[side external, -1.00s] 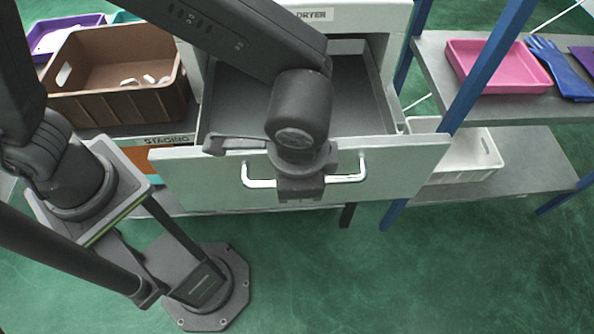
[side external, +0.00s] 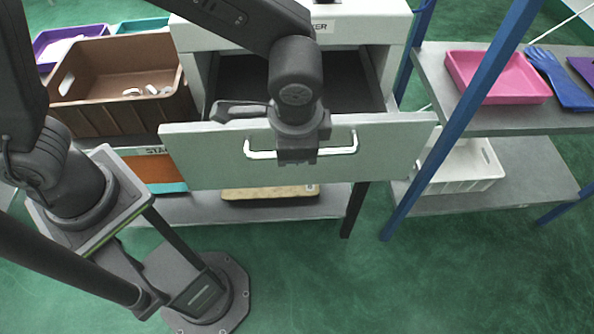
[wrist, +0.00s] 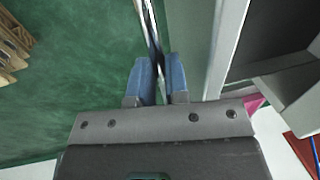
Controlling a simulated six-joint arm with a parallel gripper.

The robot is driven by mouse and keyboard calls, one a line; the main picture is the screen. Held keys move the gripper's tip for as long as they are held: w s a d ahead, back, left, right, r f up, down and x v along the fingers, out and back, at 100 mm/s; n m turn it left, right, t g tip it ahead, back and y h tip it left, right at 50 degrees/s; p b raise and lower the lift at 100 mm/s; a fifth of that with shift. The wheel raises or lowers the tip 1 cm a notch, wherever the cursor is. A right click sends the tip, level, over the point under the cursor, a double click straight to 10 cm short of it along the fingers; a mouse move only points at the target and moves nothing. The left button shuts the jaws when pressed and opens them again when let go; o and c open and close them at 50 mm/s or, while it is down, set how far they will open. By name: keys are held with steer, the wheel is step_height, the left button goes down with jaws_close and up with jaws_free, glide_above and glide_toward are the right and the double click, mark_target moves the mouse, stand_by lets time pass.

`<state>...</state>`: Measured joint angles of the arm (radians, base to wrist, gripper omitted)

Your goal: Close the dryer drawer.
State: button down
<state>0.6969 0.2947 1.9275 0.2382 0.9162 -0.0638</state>
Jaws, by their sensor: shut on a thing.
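The dryer (side external: 345,31) is a pale grey cabinet at the top centre of the side view, its label partly hidden by my arm. Its drawer (side external: 390,145) is partly open, with a dark interior behind the pale front. A silver bar handle (side external: 262,154) runs across the drawer front. My gripper (side external: 296,160) is at the middle of the handle, its fingers hidden there. In the wrist view, the blue fingers of my gripper (wrist: 159,80) are shut on the handle (wrist: 150,28), beside the drawer front (wrist: 192,40).
A brown bin (side external: 120,105) with small pale parts stands left of the dryer. A pink tray (side external: 497,77) and blue gloves (side external: 560,80) lie on the right shelf. A blue post (side external: 455,130) stands close to the drawer's right end. A wooden board (side external: 268,193) lies on the lower shelf.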

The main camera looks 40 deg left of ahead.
steer(key=w+a, duration=1.5)
steer(key=shift+w+a, duration=0.2)
steer(key=shift+a, duration=0.05)
steer(key=c, duration=1.4)
jaws_free()
steer(key=shift+w+a, duration=0.1)
steer(key=shift+o, duration=1.4)
step_height(320, 180, up, 14)
steer(key=s+d, duration=0.2)
steer(key=shift+f, duration=0.2)
